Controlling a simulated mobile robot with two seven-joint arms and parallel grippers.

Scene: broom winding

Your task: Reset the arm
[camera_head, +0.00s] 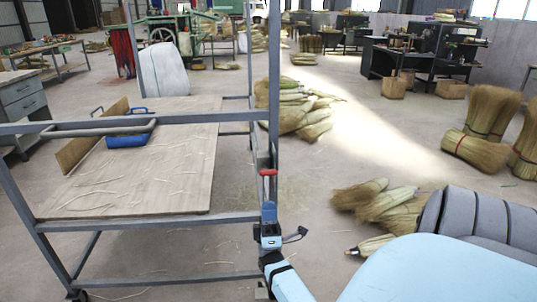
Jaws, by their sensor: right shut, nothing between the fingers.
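My right arm comes up from the bottom of the head view. Its gripper (268,213) points away from me, shut and empty. It shows just in front of the right upright of a grey metal frame cart (150,222), below a red part (267,172) on that upright. I cannot tell whether it touches the frame. My left gripper is not in view.
The cart holds a wooden board (150,180) with loose straw and a blue-handled tool (128,139). Straw bundles (385,207) lie on the floor to the right. Floor between is open.

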